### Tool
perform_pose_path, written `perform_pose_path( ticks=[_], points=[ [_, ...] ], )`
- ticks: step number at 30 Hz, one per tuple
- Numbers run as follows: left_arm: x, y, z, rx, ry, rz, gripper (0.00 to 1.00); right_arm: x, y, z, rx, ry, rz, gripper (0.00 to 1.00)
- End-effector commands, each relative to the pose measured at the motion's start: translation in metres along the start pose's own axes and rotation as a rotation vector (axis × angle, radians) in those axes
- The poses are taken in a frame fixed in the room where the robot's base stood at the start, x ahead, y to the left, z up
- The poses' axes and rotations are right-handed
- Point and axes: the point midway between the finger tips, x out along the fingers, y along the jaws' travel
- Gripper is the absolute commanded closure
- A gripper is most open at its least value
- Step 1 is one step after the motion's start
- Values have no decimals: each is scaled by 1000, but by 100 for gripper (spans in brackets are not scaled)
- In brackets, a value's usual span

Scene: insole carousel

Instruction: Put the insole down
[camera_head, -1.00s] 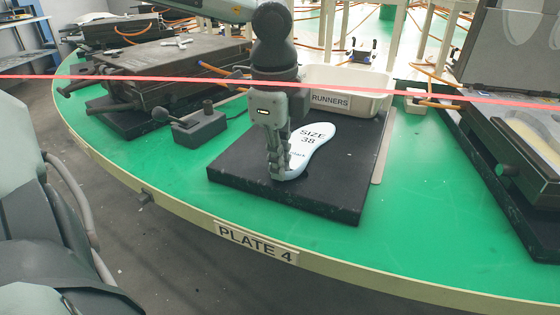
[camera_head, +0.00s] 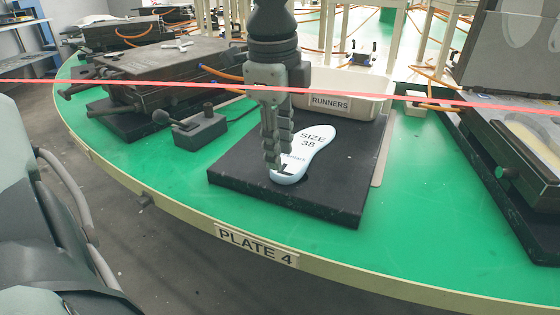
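The white insole (camera_head: 313,139), marked "SIZE 38" with an "L" near its heel, lies on the black square pad (camera_head: 325,203) on the green table. Its heel points to the front edge and its wider end to the back right. My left gripper (camera_head: 278,160) reaches down from above at the left side of the heel. Its two fingers show apart, one partly behind the other, and seem open. The near fingertip overlaps the insole's left edge in the picture; I cannot tell whether they touch. My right gripper is out of view.
A cream bin labelled "RUNNERS" (camera_head: 345,85) stands just behind the pad. A grey lever box (camera_head: 200,130) and a dark mould (camera_head: 165,72) are to the left. Another mould (camera_head: 525,150) stands on the right. A red line crosses the view. The "PLATE 4" label (camera_head: 256,244) marks the table rim.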

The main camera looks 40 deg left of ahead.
Motion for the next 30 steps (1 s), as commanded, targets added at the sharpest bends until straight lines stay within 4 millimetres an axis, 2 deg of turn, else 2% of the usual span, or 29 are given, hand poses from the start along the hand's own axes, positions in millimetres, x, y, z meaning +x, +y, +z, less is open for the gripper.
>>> perform_pose_path(
  ticks=[1,6,12,30],
  points=[
    [-14,-2,0,0,0,-8,72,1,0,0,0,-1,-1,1],
    [-48,-1,0,-1,-1,-5,72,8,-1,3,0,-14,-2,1],
    [-72,0,0,0,-1,-2,72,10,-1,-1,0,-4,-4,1],
    [-76,0,0,1,-1,1,72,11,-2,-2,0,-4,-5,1]
  ],
)
